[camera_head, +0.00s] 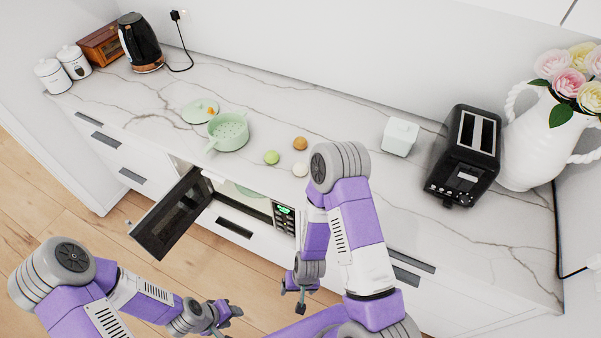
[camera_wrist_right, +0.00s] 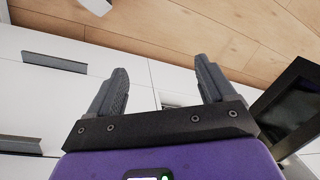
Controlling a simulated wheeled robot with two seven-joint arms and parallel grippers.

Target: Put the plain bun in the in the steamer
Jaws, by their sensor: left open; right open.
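The white plain bun (camera_head: 300,169) lies on the marble counter near its front edge. A green bun (camera_head: 271,157) and a brown bun (camera_head: 300,143) lie close to it. The light green steamer (camera_head: 228,134) stands open to the left of the buns, and its holed bottom looks empty. My left gripper (camera_head: 226,314) is open and empty, low in front of the cabinets. My right gripper (camera_head: 301,301) hangs below the counter edge, in front of the cabinets. In the right wrist view it (camera_wrist_right: 158,78) is open with nothing between its fingers.
The steamer's lid (camera_head: 200,110) lies behind the pot. An open microwave door (camera_head: 174,216) juts out below the counter. A white box (camera_head: 400,136), black toaster (camera_head: 465,150) and flower vase (camera_head: 530,140) stand right. A kettle (camera_head: 139,42) stands far left.

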